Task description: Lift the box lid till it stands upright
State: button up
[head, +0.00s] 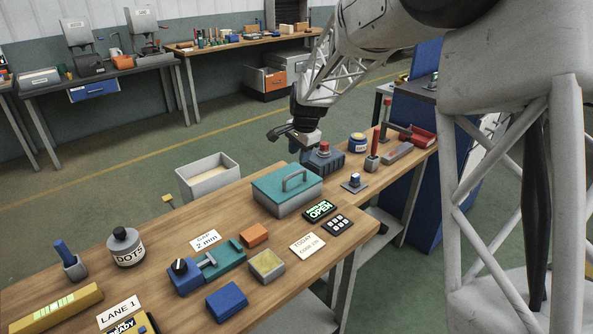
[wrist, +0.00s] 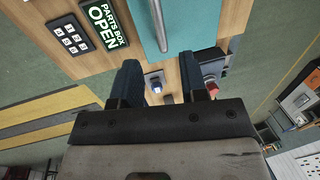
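The grey box (head: 289,206) stands on the wooden bench, with its teal lid (head: 272,186) lying flat and closed on top. A grey arched handle (head: 295,178) rises from the lid. In the wrist view part of the teal lid (wrist: 190,22) shows at the top, with the handle (wrist: 160,25) along its left side. My gripper (head: 279,133) is in the air above and behind the box, apart from the lid. In the wrist view my gripper (wrist: 160,68) has its two dark fingers spread with nothing held between them.
A lit sign reading open (head: 320,210) and a keypad (head: 338,225) lie in front of the box. A dark block with a red button (head: 324,158) and a small blue-topped switch (head: 354,183) stand right of it. A grey open bin (head: 208,175) stands behind the bench.

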aim_at(297, 173)
jog(key=shift+w+a+f, duration=0.15)
jog(key=shift+f, duration=1.1)
jog(key=shift+w+a+f, duration=0.2)
jog(key=shift+f, duration=1)
jog(key=shift+w+a+f, duration=0.15)
jog(key=shift+f, duration=1.1)
jog(key=shift+c, duration=0.5)
grip_shut()
